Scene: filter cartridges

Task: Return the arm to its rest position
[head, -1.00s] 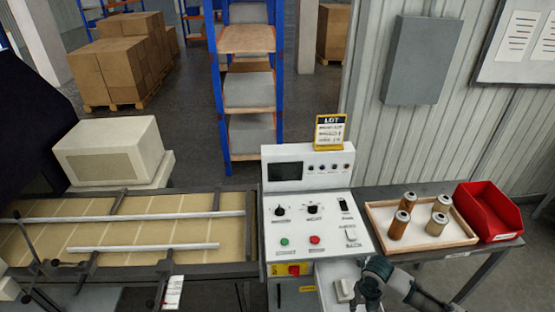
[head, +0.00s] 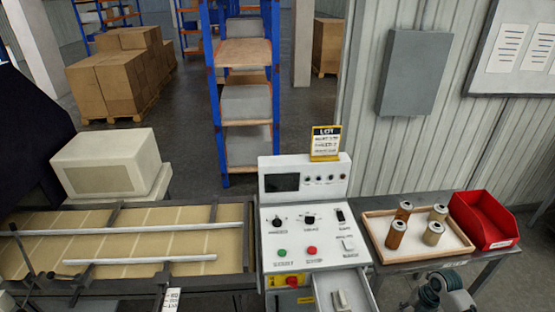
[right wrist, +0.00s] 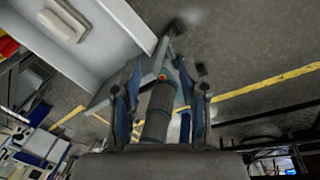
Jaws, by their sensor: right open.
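My right arm (head: 440,290) shows at the bottom right of the head view, below the side table and apart from the console. In the right wrist view, my right gripper (right wrist: 160,92) has its two fingers spread apart with nothing between them. It points past the open drawer toward the floor. My left arm and left gripper are out of view.
The white console (head: 309,235) has a pulled-out drawer (head: 365,293) holding a pale block (head: 341,300). A wooden tray (head: 425,257) with several filter cartridges (head: 397,235) and a red bin (head: 486,220) stand on the side table. A conveyor (head: 130,240) is at left.

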